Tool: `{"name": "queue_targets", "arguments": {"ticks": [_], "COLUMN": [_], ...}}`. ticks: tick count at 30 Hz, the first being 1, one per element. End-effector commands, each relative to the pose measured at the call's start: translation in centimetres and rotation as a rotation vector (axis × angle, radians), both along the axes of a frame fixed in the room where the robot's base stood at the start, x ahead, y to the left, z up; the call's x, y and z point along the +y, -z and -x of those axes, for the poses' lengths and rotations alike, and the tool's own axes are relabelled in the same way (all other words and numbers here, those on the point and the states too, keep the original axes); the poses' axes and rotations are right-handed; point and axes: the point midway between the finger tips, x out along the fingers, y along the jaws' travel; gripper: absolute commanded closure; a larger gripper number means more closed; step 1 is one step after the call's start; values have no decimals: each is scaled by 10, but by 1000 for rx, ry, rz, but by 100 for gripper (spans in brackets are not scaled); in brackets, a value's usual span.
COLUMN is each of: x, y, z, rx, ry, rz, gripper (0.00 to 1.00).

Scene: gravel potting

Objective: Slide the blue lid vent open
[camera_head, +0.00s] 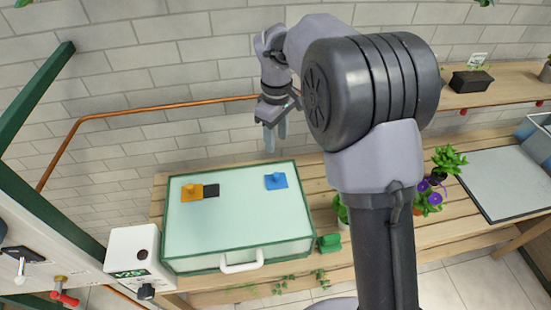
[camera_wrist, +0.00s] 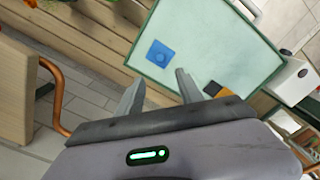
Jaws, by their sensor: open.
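The blue lid vent (camera_head: 276,181) is a small square slide with a knob, on the upper right part of the pale green lid (camera_head: 235,220). No dark opening shows beside it. It also shows in the wrist view (camera_wrist: 160,53), beyond the fingertips. An orange vent (camera_head: 191,193) sits at the lid's left, with a dark square opening (camera_head: 211,190) right beside it. My gripper (camera_head: 275,140) is in the air above and behind the lid's far edge, apart from the blue vent. In the wrist view its two fingers (camera_wrist: 160,82) are spread with nothing between them.
The lidded case has a white front handle (camera_head: 241,262) and stands on a slatted wooden bench (camera_head: 316,195). A white box with a display (camera_head: 138,258) is at its left. Potted plants (camera_head: 430,195) and a grey tray (camera_head: 500,182) are to the right. A copper pipe (camera_head: 160,107) runs along the wall.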

Motion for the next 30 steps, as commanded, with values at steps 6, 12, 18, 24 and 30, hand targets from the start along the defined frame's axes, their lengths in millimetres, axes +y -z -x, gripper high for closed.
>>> {"name": "queue_targets", "arguments": {"ticks": [6,12,18,24,30], "x": [0,0,0,0,0], "y": [72,123,146,147,147], "z": [1,1,1,0,0], "rx": [3,2,0,-1,-1], "ry": [3,4,6,5,5], "rz": [-1,-1,-1,-2,-2], "gripper": [57,57,57,57,80]}}
